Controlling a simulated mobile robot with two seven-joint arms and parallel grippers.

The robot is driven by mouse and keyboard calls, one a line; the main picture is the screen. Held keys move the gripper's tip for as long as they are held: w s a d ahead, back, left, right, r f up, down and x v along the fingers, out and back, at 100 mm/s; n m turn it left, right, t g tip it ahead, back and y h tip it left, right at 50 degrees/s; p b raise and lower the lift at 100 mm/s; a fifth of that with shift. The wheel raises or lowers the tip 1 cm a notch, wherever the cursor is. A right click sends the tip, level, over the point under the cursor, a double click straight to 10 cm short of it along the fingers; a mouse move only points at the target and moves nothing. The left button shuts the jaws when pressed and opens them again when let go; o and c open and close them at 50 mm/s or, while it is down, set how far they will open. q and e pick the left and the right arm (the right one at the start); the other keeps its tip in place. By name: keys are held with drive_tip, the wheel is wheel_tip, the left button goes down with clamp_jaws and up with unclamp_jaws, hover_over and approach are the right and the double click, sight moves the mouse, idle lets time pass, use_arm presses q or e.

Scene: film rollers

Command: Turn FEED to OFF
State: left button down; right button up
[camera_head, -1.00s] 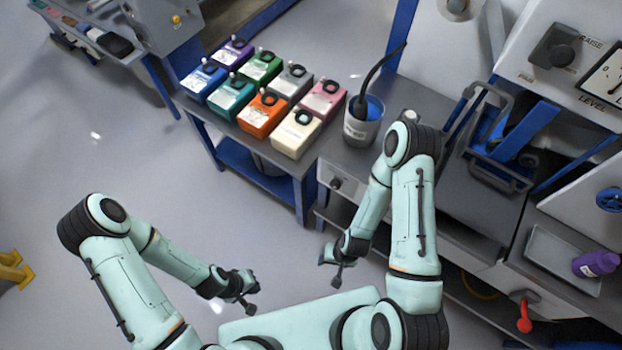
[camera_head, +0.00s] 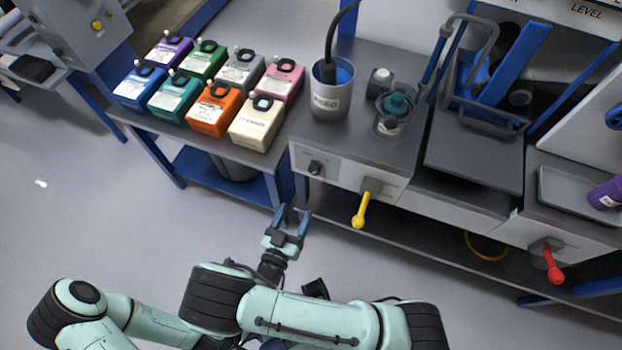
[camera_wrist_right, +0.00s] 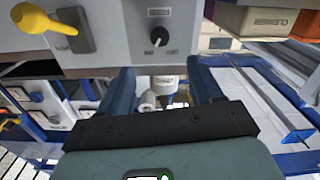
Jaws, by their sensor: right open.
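A small black knob (camera_head: 315,167) sits on the light front panel of the cabinet below the bench top. In the right wrist view the knob (camera_wrist_right: 158,37) shows beyond the fingers, with small labels around it that I cannot read clearly. My right gripper (camera_head: 292,215) is open and empty, its blue fingers pointing toward the panel, low and a little left of the knob. In the right wrist view both fingers of the right gripper (camera_wrist_right: 163,85) are apart, with the knob clear of them. My left gripper does not show; only part of its arm is at bottom left.
A yellow lever (camera_head: 362,205) sticks out right of the knob, and a red lever (camera_head: 553,265) farther right. Several coloured boxes (camera_head: 206,110) stand on the left table. A labelled cup (camera_head: 331,101) is on the bench above. Open floor lies in front.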

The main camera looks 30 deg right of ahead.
sight(313, 172)
drive_tip(key=x, duration=1.3)
drive_tip(key=shift+w+d+r, duration=0.1)
drive_tip(key=shift+r, duration=0.25)
drive_tip(key=c, duration=1.1)
